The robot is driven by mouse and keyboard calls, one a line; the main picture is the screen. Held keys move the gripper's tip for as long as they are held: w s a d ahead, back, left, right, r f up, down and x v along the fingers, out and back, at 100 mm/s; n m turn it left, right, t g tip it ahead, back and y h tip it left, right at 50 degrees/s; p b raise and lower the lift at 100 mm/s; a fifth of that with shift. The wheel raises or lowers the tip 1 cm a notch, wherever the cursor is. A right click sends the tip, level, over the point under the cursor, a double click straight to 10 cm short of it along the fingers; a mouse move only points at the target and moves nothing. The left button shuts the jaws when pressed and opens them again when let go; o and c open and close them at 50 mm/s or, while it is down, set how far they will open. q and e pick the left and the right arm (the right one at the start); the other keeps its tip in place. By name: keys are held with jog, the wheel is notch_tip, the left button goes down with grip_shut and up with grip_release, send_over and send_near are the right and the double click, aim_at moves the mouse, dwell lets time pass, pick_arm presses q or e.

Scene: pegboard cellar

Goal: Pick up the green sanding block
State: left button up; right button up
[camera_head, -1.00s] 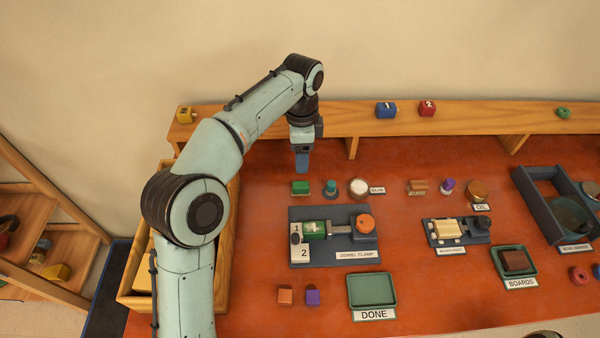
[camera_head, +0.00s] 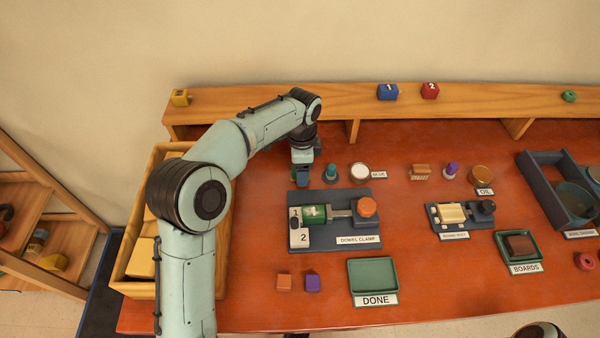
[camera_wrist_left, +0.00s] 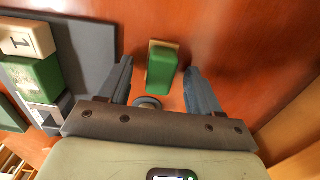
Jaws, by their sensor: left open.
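The green sanding block (camera_wrist_left: 162,68), with a tan layer along its edge, lies on the red-brown bench in the left wrist view. It sits between the spread fingers of my left gripper (camera_wrist_left: 164,84), with a gap on each side. In the head view my left gripper (camera_head: 301,179) points down behind the dowel clamp and hides most or all of the block. My right gripper is not in view.
A teal-topped tool (camera_head: 330,172) stands just right of my left gripper. The dowel clamp board (camera_head: 352,200) lies in front of it. A wooden ledge (camera_head: 250,102) runs behind and a wooden bin (camera_head: 127,268) stands left. The green DONE tray (camera_head: 373,259) is empty.

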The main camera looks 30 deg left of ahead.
pick_arm(q)
jog(key=shift+f, duration=0.25)
jog(key=c, duration=1.1)
jog(key=shift+r, duration=0.1)
notch_tip(320, 180, up, 20)
jog(key=p, duration=0.5)
jog(key=shift+p, duration=0.35)
jog(key=shift+o, duration=0.8)
jog(key=shift+c, duration=0.5)
